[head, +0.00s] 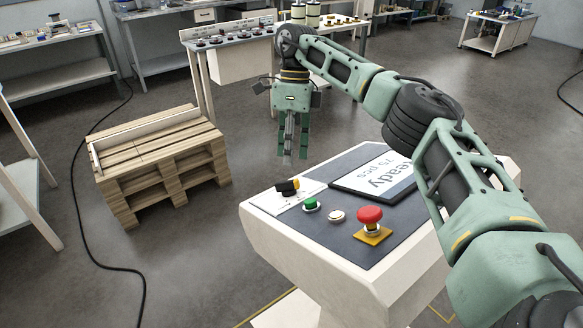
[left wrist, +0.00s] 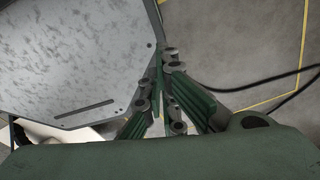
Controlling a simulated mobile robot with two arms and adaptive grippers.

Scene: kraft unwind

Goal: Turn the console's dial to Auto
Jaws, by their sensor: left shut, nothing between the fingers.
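The console (head: 262,219) is white with a dark sloped panel. Its dial (head: 288,187), black with a yellowish part, sits on a white label plate (head: 307,191) at the panel's far left corner. The label's lettering is too small to read. My right gripper (head: 294,157) points down just above and beyond the dial in the head view, apparently not touching it. Whether its fingers are apart is unclear. My left gripper (left wrist: 161,65) shows only in the left wrist view, shut and empty, away from the dial.
The panel also bears a green button (head: 310,204), a white button (head: 336,215), a red mushroom button (head: 370,215) on a yellow plate and a screen (head: 385,176) reading "Ready" and "75 pcs". A wooden pallet (head: 160,155) stands left. Floor between is clear apart from a cable (head: 75,190).

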